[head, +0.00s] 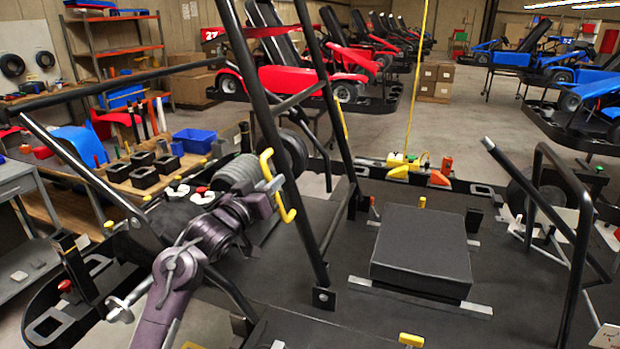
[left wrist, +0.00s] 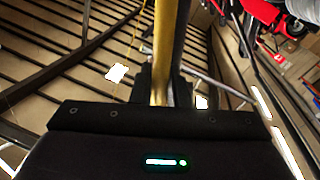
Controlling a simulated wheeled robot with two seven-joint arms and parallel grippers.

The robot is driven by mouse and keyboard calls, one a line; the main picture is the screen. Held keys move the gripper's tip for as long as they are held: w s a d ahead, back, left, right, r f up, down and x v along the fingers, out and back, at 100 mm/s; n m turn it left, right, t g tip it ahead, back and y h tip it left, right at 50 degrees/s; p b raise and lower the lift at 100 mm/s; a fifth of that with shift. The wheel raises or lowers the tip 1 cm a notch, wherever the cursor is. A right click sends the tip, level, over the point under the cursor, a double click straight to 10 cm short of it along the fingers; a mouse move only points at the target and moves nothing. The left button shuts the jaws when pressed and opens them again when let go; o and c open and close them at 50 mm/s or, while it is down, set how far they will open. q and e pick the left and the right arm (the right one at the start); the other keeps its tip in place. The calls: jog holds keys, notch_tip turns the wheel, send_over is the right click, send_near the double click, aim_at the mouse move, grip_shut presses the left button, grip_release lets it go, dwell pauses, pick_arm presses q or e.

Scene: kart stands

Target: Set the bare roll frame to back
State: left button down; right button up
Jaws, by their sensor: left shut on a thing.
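The roll frame (head: 293,180) is a tall frame of black tubes standing on the dark kart floor, tilted in the head view, with its top cut off. A yellow handle (head: 284,205) shows at one of its tubes. My left gripper (head: 273,187) reaches in from the lower left and is shut on this handle. In the left wrist view the yellow bar (left wrist: 160,50) runs between the dark fingers (left wrist: 160,88), with a dark tube right beside it. My right gripper is not in view.
A black padded block (head: 420,250) lies on the kart floor right of the frame. Bent black tubes (head: 575,225) rise at the right. A yellow cord (head: 416,80) hangs down behind. A wooden bench with black bins (head: 145,177) stands at the left. Red karts (head: 310,80) stand beyond.

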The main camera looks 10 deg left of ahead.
pick_arm(q)
jog(key=w+a+f+n, duration=0.1)
jog(key=a+f+n, duration=0.1)
jog(key=a, duration=0.4)
jog(key=shift+f+t, duration=0.2)
jog(key=shift+t, duration=0.1)
jog(key=shift+w+f, duration=0.1)
jog(key=c, duration=1.5)
grip_release()
jog(key=shift+a+n, duration=0.1)
jog(key=shift+n, duration=0.2)
jog(key=shift+c, duration=0.2)
jog(key=shift+o, duration=0.2)
jog(key=shift+w+a+f, duration=0.1)
jog(key=shift+a+f, duration=0.05)
